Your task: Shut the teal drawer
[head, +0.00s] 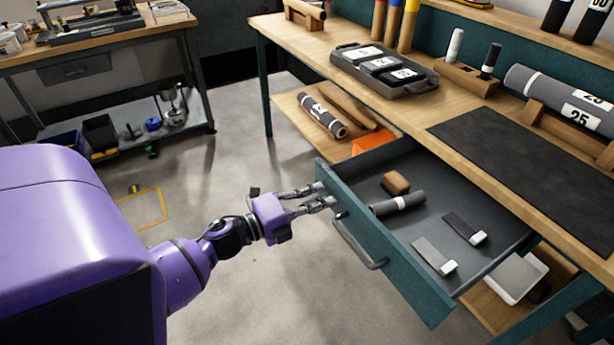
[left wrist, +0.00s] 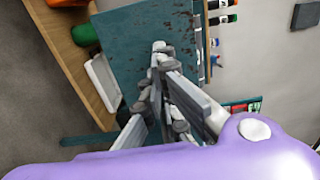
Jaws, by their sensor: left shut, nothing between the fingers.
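The teal drawer (head: 372,243) is pulled out from under the workbench, with its front panel facing my left side and a grey bar handle (head: 358,247) on it. Inside lie a grey roll (head: 398,202), a brown block (head: 396,183) and two flat dark and grey pieces with white ends. My left gripper (head: 328,196) is shut and empty at the far left end of the drawer front, near its upper edge. Contact with the panel cannot be made out. In the left wrist view the fingers (left wrist: 160,62) show before a teal surface. My right gripper is not in view.
The workbench top (head: 440,105) above the drawer carries a black case (head: 384,70), a dark mat (head: 530,160) and rolls in wooden holders. A lower shelf (head: 310,125) holds a roll and an orange box.

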